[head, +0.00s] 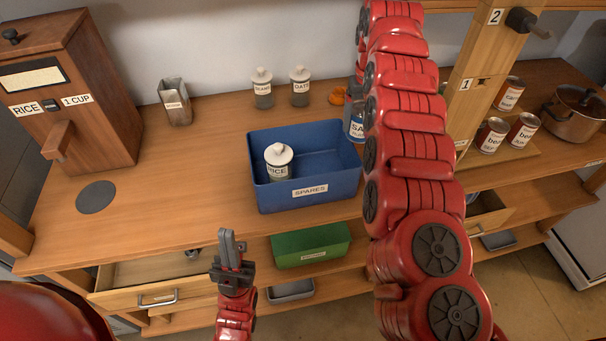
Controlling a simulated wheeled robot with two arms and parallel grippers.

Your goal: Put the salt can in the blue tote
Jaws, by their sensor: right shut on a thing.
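The salt can (356,128) is blue with a white label reading "SA", the rest hidden behind my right arm. It is upright at the blue tote's back right corner; I cannot tell whether it is over the rim or behind it. My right gripper (354,103) is shut on it, mostly hidden by my arm. The blue tote (310,190), labelled "SPARES", stands on the counter with a white-lidded rice jar (278,160) inside at the left. My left gripper (228,244) is empty, its fingers together, in front of the counter.
Two lidded jars (262,90) (300,88) and a metal holder (174,103) stand behind. A rice dispenser (80,95) is at left. Cans (491,135) and a pot (575,113) are at right. An open drawer (150,275) and a green bin (311,246) are below.

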